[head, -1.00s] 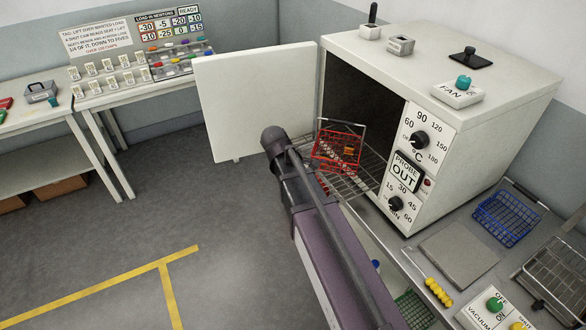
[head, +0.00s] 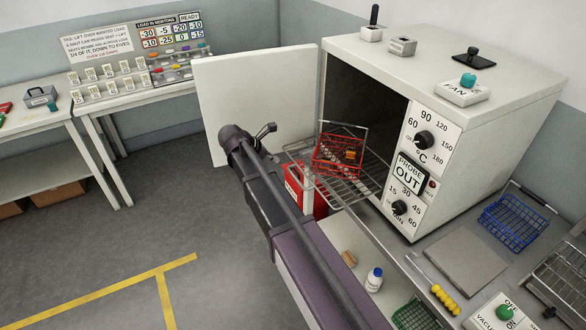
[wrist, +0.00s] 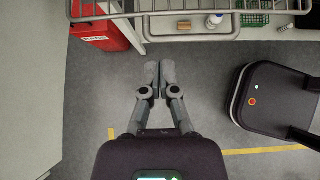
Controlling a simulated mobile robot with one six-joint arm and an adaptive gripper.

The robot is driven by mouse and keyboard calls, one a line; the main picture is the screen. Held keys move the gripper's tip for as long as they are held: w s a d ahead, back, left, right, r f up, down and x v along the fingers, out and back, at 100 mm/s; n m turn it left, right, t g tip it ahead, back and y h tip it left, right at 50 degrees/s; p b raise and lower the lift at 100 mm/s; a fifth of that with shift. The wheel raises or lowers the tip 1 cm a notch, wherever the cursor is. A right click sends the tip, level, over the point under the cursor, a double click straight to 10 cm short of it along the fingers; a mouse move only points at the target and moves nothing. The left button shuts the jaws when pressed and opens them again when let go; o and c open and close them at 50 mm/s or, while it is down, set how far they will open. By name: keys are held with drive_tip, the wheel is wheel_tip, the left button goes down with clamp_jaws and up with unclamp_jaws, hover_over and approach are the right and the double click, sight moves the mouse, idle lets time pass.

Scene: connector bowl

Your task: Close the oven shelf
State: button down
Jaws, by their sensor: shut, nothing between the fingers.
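The oven (head: 480,95) stands at the right in the head view with its door (head: 258,105) swung open to the left. The wire oven shelf (head: 368,188) is pulled out of the dark opening, and a red wire basket (head: 338,155) with small brown items sits on it. In the wrist view the shelf's front rail (wrist: 180,12) crosses the top. My gripper (wrist: 158,68) is shut and empty, just short of that rail and apart from it in the picture. In the head view the gripper (head: 266,132) shows partly beyond my wrist, left of the shelf.
A red container (head: 305,190) stands below the shelf. A blue basket (head: 510,218), a grey plate (head: 455,262) and a yellow-handled tool (head: 440,295) lie on the bench right of my arm. Open floor (head: 130,220) lies left.

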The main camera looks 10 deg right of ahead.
drive_tip(key=shift+f, duration=0.1)
drive_tip(key=b+x, duration=0.7)
drive_tip(key=x, duration=0.3)
idle(0.4)
drive_tip(key=shift+w+d, duration=0.1)
idle(0.5)
